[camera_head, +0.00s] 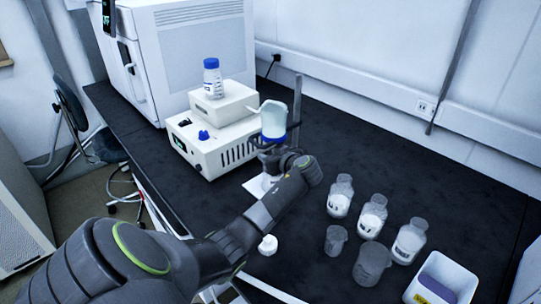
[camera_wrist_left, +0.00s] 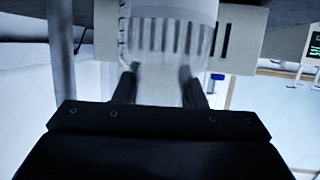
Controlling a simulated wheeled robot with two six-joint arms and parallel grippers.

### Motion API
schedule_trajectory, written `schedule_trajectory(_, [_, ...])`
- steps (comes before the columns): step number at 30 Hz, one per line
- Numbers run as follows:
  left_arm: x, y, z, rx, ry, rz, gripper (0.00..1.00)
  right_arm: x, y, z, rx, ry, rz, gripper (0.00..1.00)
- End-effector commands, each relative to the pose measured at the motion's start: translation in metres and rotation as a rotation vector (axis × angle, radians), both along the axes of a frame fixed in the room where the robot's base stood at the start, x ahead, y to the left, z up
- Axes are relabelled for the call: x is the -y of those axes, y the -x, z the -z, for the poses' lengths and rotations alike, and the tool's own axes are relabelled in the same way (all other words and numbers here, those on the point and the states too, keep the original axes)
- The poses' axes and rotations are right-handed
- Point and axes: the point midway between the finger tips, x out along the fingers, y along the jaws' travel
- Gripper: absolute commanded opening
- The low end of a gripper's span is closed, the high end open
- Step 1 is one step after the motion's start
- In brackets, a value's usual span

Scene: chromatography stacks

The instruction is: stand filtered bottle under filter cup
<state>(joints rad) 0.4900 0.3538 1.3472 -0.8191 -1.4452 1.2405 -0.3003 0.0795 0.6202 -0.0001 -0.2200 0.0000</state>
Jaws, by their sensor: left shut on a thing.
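The filter cup (camera_head: 273,118), pale with a blue-green lower part, hangs on a metal rod stand (camera_head: 297,100) in front of the white instrument. My left gripper (camera_head: 268,150) is just below the cup, its fingers partly hidden by my arm. In the left wrist view, which looks upside down, my left gripper (camera_wrist_left: 162,80) is shut on the narrow part of a clear bottle (camera_wrist_left: 165,40) with marks on its side. In the head view this bottle is mostly hidden. I cannot tell whether its base touches the stand's white base plate (camera_head: 256,187). My right gripper is not in view.
A blue-capped bottle (camera_head: 212,80) stands on a white box on the instrument (camera_head: 215,145).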

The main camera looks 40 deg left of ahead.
Motion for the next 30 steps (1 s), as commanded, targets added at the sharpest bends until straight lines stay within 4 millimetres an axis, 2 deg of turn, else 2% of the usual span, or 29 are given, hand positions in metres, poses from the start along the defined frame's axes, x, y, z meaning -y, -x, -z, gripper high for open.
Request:
schedule_trajectory(2, [0.0, 0.0, 0.003, 0.0, -0.001, 0.0, 0.0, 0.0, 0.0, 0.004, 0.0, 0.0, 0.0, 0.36])
schedule_trajectory(3, [0.0, 0.0, 0.002, 0.0, 0.0, 0.0, 0.41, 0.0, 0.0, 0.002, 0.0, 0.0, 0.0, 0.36])
schedule_trajectory(7, [0.0, 0.0, 0.002, 0.0, 0.0, 0.0, 0.58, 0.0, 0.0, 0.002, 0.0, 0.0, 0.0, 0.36])
schedule_trajectory(19, [0.003, 0.0, -0.002, 0.0, 0.001, 0.001, 0.59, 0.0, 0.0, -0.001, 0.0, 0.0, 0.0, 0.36])
schedule_trajectory(23, [0.021, 0.005, -0.006, 0.003, 0.003, 0.003, 0.59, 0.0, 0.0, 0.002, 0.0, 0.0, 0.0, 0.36])
schedule_trajectory(30, [0.069, 0.019, -0.024, 0.003, 0.004, 0.003, 0.59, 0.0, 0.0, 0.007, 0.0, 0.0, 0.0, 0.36])
